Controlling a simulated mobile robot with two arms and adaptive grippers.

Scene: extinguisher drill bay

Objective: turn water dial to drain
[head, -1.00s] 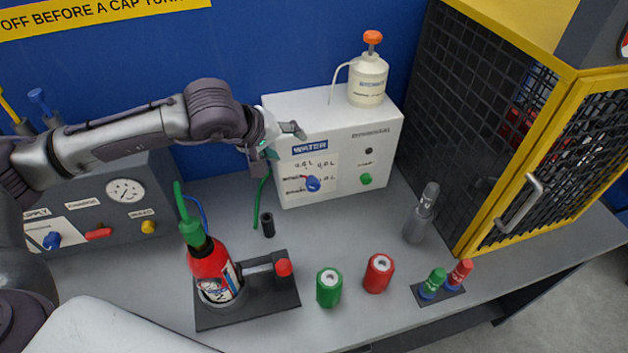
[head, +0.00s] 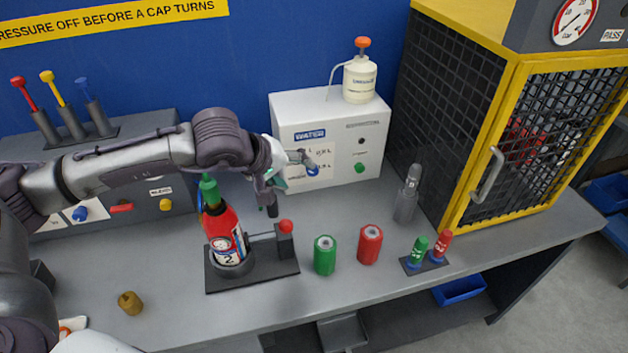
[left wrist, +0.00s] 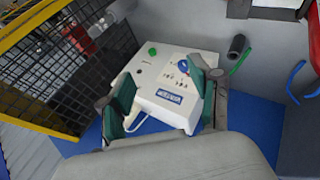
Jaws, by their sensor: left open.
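The white water box (head: 350,120) stands at the back of the bench against the blue wall. Its blue water dial (head: 312,170) is on the front face, partly hidden by my gripper in the head view. The dial also shows in the left wrist view (left wrist: 183,67); where it points is too small to tell. A green knob (head: 360,168) sits to its right. My left gripper (head: 292,172) is open, close in front of the box's left part. In the left wrist view its green-padded fingers (left wrist: 160,100) are apart with the box between and beyond them. My right gripper is not in view.
A red extinguisher (head: 224,232) stands in a black holder below my left arm. Green (head: 325,256) and red (head: 370,245) cylinders and a grey nozzle-like piece (head: 407,195) stand on the bench. A yellow mesh cage (head: 480,130) borders the right. A pump bottle (head: 360,78) tops the box.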

